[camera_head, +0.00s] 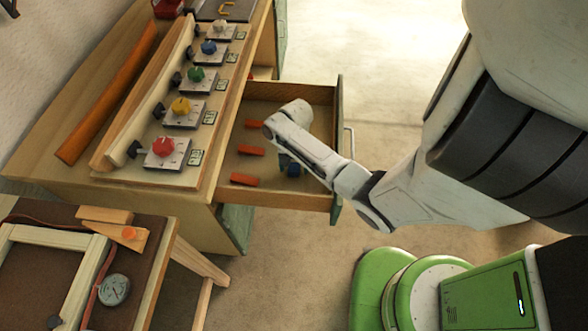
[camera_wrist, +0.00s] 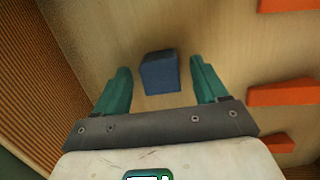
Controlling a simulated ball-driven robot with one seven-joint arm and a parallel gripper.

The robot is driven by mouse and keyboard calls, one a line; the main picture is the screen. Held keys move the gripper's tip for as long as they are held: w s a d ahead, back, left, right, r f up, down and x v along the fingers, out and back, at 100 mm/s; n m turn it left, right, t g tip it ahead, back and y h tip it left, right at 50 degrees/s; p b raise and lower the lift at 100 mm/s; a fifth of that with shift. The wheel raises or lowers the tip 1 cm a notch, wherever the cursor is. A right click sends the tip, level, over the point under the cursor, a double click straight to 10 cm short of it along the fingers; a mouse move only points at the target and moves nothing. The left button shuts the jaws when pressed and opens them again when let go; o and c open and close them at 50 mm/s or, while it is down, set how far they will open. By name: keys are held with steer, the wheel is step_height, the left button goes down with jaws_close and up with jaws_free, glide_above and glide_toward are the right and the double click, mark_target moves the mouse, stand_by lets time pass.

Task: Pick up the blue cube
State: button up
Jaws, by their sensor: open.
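The blue cube (camera_wrist: 160,73) lies on the drawer floor. In the wrist view it sits between and slightly beyond the two green fingers of my gripper (camera_wrist: 163,90), with a gap on each side. My gripper is open and empty. My gripper is mostly hidden behind my forearm there.
The open drawer (camera_head: 334,120) has walls around the cube. Several orange blocks (camera_head: 250,151) lie to the left of the cube in the head view. The bench top above holds a panel with coloured knobs (camera_head: 167,152).

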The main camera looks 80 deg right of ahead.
steer(key=shift+c, duration=0.4)
steer(key=c, duration=1.1)
